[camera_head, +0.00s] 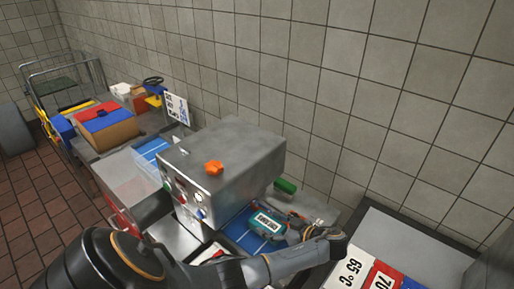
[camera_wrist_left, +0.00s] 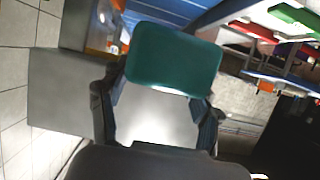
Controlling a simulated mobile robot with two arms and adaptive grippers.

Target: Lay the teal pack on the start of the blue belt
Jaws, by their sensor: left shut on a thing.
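The teal pack (camera_head: 267,224) with a white label is held over the blue belt (camera_head: 238,233), by the exit side of the grey machine. I cannot tell if it touches the belt. My left gripper (camera_head: 286,228) reaches it from the right and is shut on it. In the left wrist view the teal pack (camera_wrist_left: 173,58) sits at the tips of the left gripper (camera_wrist_left: 160,95), a finger on each side, with the blue belt (camera_wrist_left: 170,10) behind it. My right gripper is not in view.
The grey machine (camera_head: 235,160), with an orange star-shaped piece (camera_head: 214,167) on top, stands over the belt line. A green cylinder (camera_head: 285,186) sticks out at its right. A temperature sign (camera_head: 350,268) is at lower right. A cardboard box (camera_head: 108,132) stands far left.

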